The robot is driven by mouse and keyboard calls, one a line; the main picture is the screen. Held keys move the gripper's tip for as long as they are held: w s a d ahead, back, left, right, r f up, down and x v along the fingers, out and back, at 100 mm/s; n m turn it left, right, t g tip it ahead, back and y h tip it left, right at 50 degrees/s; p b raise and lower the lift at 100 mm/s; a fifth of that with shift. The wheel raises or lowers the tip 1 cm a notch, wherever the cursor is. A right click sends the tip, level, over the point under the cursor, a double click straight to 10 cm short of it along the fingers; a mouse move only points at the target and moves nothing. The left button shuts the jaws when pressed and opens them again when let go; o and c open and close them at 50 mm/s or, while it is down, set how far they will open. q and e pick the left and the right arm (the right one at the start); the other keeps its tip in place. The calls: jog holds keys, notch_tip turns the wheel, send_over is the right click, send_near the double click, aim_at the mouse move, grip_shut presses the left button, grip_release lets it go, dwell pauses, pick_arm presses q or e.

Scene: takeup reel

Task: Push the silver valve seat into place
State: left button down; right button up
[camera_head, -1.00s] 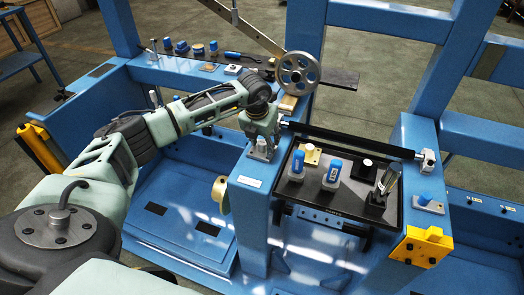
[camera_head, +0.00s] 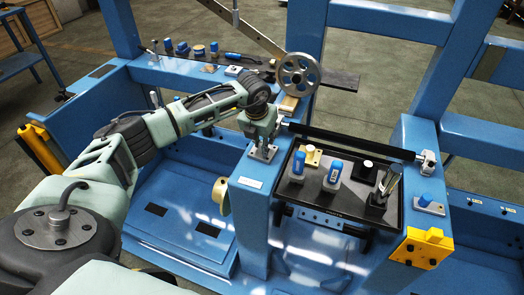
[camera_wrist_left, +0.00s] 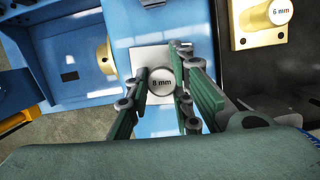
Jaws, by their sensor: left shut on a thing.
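The silver valve seat (camera_wrist_left: 162,84) is a round silver piece marked "8 mm" on a pale square plate, seen end-on in the left wrist view. My left gripper (camera_wrist_left: 160,92) has its green-padded fingers on both sides of it and is shut on it. In the head view the left gripper (camera_head: 263,152) points down at the top of the blue post, left of the black tray. The seat is mostly hidden by the fingers there. Whether it sits fully down cannot be told. My right gripper is not in view.
A gold piece marked "6 mm" (camera_wrist_left: 278,12) is at upper right in the wrist view. The black tray (camera_head: 318,200) holds several blue-topped and other parts. A handwheel (camera_head: 298,75) and a black roller (camera_head: 350,141) stand close to the gripper.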

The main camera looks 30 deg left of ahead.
pick_arm(q)
jog(key=shift+d+r+p, duration=0.25)
jog(key=shift+r+p, duration=0.6)
jog(key=shift+w+r+p, duration=0.1)
jog(key=shift+r+p, duration=0.95)
jog(key=shift+r, duration=0.85)
jog(key=c, duration=2.2)
grip_release()
jog(key=shift+a, duration=0.1)
grip_shut()
